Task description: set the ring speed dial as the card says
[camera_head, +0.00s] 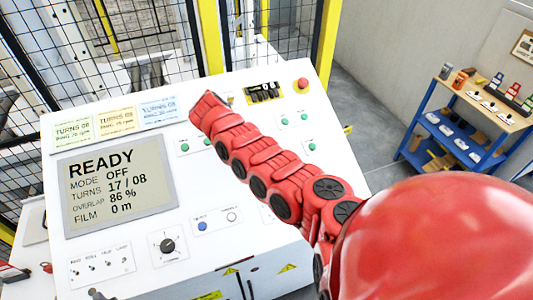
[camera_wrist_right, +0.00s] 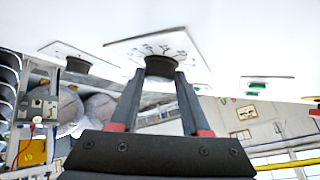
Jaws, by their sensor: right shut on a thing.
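My right gripper (camera_wrist_right: 160,76) has its two dark fingers on either side of a black dial knob (camera_wrist_right: 160,65), shut on it. A white scale plate (camera_wrist_right: 140,46) with printed marks surrounds the knob. In the head view my red right arm reaches across the panel and hides the gripper and this dial. Three cards stand at the panel's upper left: a pale green one (camera_head: 74,131), a yellow one (camera_head: 116,122) and a blue one (camera_head: 159,111). Each reads TURNS 08; their smaller ring lines are too blurred to read surely. My left gripper is not in view.
The screen (camera_head: 117,191) reads READY, MODE OFF, TURNS 17/08, OVERLAP 86 %, FILM 0 m. Another black dial (camera_head: 167,245), toggle switches (camera_head: 100,264), green buttons (camera_head: 312,146) and a red stop button (camera_head: 301,83) share the panel. A mesh fence (camera_head: 120,50) stands behind.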

